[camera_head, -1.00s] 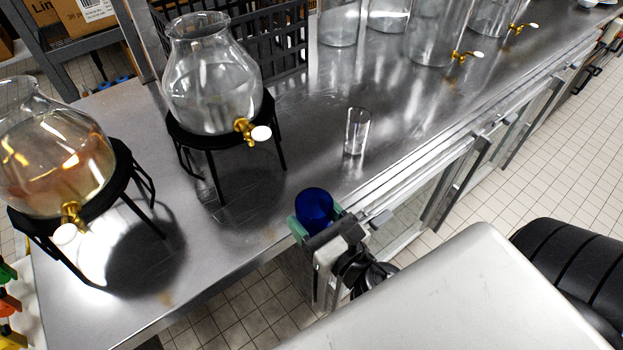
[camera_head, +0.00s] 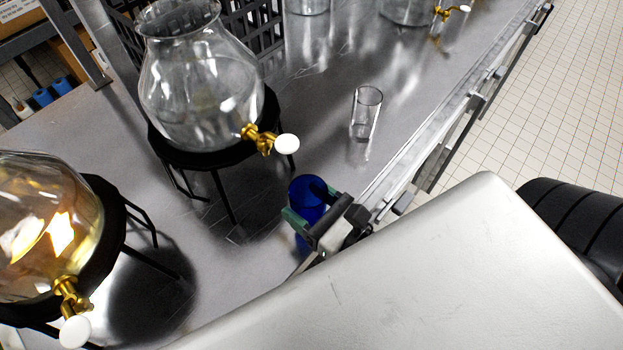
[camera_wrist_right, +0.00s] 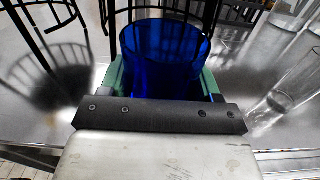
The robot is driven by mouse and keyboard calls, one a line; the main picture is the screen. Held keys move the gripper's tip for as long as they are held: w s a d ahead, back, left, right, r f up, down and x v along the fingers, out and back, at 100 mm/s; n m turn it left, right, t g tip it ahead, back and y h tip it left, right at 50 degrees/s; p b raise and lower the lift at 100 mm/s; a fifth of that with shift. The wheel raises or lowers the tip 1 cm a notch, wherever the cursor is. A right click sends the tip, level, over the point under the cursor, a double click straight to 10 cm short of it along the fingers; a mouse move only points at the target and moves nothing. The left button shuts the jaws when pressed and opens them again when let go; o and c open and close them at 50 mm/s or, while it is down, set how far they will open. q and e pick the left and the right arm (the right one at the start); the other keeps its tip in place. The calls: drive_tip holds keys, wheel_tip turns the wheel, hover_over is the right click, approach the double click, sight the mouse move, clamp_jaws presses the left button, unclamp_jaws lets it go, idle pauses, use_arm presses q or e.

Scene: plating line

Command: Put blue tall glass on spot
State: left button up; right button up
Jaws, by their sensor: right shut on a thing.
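The blue tall glass (camera_head: 306,193) is upright at the front edge of the metal counter, in the head view. My right gripper (camera_head: 311,208) is shut on it, one green-padded finger on each side. In the right wrist view the blue glass (camera_wrist_right: 165,55) stands between the green fingers (camera_wrist_right: 165,82), and its lower part is hidden by the gripper body. I cannot tell whether its base touches the counter. No marked spot can be made out. My left gripper is not in view.
A clear glass (camera_head: 366,113) stands on the counter (camera_head: 330,80) to the right. A clear dispenser (camera_head: 205,85) on a black stand is behind to the left, its tap pointing this way. An amber-filled dispenser (camera_head: 40,225) stands at the left.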

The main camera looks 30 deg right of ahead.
sight(297, 201)
drive_tip(key=shift+w+a+f+b, duration=0.3)
drive_tip(key=shift+w+f+b, duration=0.05)
drive_tip(key=shift+w+f, duration=0.55)
drive_tip(key=shift+p+x, duration=0.6)
drive_tip(key=shift+x, duration=0.25)
drive_tip(key=shift+p+x, duration=0.9)
drive_tip(key=shift+x, duration=1.7)
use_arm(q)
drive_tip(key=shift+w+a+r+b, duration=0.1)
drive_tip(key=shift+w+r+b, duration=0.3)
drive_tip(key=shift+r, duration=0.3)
use_arm(e)
drive_tip(key=shift+f, duration=0.75)
drive_tip(key=o, duration=1.1)
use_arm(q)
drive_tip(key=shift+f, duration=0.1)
use_arm(e)
drive_tip(key=shift+s, duration=0.1)
